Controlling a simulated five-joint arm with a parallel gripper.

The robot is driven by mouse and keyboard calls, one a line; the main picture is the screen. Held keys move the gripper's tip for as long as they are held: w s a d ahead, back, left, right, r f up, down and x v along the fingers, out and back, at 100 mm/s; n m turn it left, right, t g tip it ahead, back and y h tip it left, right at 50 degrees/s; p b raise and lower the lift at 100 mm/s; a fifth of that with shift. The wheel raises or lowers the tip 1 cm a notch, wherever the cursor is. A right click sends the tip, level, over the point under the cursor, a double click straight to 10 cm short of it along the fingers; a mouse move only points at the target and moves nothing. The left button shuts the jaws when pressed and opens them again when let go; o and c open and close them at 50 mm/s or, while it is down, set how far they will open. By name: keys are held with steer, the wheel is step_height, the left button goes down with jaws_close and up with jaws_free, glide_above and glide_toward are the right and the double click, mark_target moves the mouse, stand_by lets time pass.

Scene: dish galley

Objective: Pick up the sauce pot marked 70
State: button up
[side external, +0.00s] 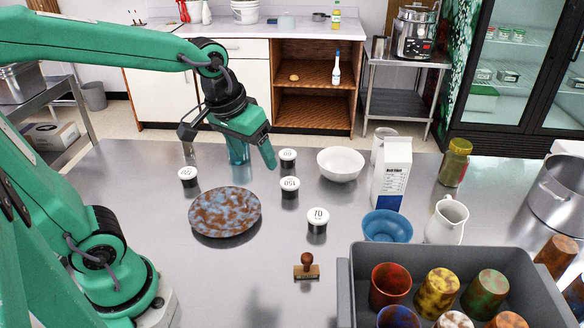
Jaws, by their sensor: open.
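The sauce pot marked 70 (317,224) stands upright on the steel table, with a white lid and a dark body. Three similar pots stand farther back: one marked 054 (289,190), one behind it (287,160) with a mark too small to read surely, and one at the left (188,178), also hard to read. My gripper (262,158) is open above the table, behind and to the left of the pot marked 70. It is apart from that pot and near the two middle pots. One jaw is hard to make out.
A mottled plate (225,212) lies left of the pot. A stamp (306,268) stands in front. A blue bowl (388,226), milk carton (391,173), white bowl (340,164) and pitcher (446,221) stand to the right. A grey crate (347,285) of cups fills the front right.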

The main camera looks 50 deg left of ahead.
steer(key=w+d+f+n+g, duration=0.2)
steer(key=w+f, duration=0.4)
steer(key=w, duration=0.2)
steer(key=n+g, duration=0.2)
glide_above(318, 215)
steer(key=f, duration=0.7)
steer(key=shift+s+a+f, duration=0.15)
steer(key=shift+s+f, duration=0.1)
steer(key=shift+s, duration=0.1)
steer(key=shift+w+f+n, duration=0.3)
steer(key=shift+f, duration=0.35)
steer(key=shift+f, duration=0.1)
steer(key=shift+f, duration=1.2)
steer(key=shift+f, duration=0.1)
steer(key=shift+d+f, duration=0.2)
steer(key=shift+f, duration=2.3)
steer(key=shift+c, duration=0.4)
